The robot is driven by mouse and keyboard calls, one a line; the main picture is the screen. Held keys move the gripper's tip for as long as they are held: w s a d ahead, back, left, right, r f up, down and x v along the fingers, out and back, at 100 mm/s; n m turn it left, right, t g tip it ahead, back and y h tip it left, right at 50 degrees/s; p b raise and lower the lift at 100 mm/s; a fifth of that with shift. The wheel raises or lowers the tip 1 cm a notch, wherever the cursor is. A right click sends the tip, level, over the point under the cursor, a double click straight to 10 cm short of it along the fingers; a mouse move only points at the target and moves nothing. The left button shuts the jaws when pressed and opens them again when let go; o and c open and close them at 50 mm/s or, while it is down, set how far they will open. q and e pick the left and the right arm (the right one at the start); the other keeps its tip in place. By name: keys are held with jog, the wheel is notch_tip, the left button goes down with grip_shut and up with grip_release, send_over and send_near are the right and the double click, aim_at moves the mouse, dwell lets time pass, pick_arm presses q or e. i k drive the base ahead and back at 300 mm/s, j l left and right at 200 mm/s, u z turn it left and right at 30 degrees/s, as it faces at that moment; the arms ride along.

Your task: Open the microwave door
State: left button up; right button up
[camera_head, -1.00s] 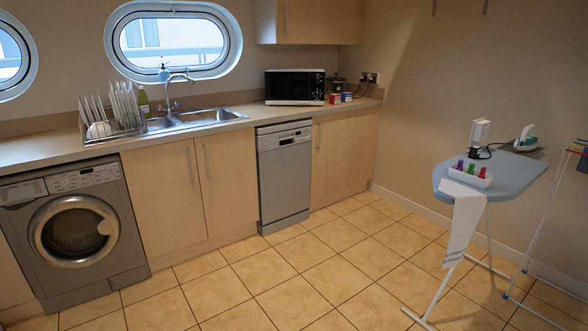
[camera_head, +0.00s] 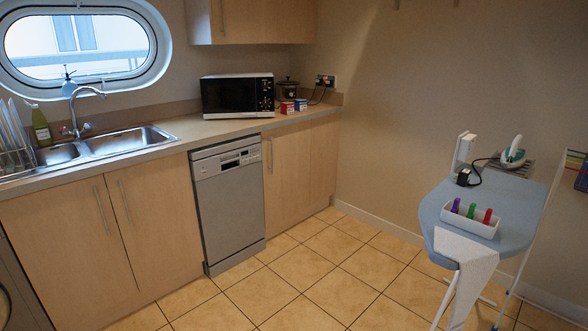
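The microwave (camera_head: 237,95) stands on the counter against the back wall, below the upper cabinet. It has a dark door window on the left and a black control panel with knobs on the right. Its door looks shut. Neither of my grippers is in view.
The counter (camera_head: 180,137) holds a sink (camera_head: 125,140) left of the microwave and small red and blue boxes (camera_head: 287,107) to its right. A dishwasher (camera_head: 228,205) stands below. An ironing board (camera_head: 485,225) stands at the right. The tiled floor (camera_head: 310,275) between is clear.

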aim_at(222, 97)
jog(key=i, duration=3.8)
jog(key=z, duration=0.05)
